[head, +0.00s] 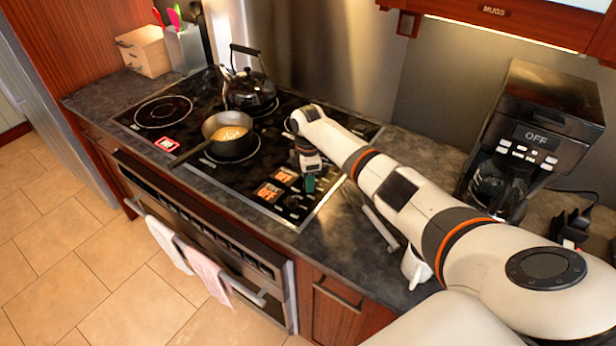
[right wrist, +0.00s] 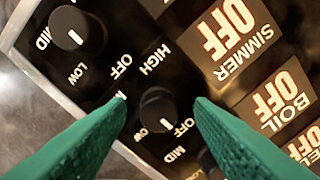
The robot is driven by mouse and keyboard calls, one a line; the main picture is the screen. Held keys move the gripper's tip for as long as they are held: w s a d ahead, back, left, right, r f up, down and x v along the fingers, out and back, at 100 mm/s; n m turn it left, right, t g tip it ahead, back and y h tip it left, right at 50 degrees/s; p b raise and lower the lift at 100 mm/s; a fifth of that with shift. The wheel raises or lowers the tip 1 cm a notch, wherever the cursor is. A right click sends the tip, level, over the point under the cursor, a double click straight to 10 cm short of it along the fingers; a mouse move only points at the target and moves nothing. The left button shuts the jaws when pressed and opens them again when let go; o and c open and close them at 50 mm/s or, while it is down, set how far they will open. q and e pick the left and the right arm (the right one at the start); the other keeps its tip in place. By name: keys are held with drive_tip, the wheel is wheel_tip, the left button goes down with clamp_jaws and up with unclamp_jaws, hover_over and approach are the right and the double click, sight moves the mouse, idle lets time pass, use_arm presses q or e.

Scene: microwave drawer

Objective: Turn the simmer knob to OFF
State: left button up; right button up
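In the right wrist view, my right gripper (right wrist: 160,101) is open, with two green fingers. A round black knob (right wrist: 157,103) with a white mark shows between its fingertips; I see no contact and cannot tell how far above the panel they are. A second black knob (right wrist: 72,27) is at the upper left. Lit labels read SIMMER OFF (right wrist: 234,38) and BOIL OFF (right wrist: 280,97). Which knob belongs to simmer is not clear. In the head view, the right gripper (head: 308,184) points down over the cooktop's front right corner. My left gripper is not in view.
On the cooktop (head: 185,160) stand a saucepan (head: 229,141) with yellowish contents and a black kettle (head: 248,90). The saucepan handle points to the front left.

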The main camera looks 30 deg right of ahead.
wheel_tip(320, 180, up, 12)
drive_tip(key=b, duration=0.3)
idle(0.3)
idle(0.5)
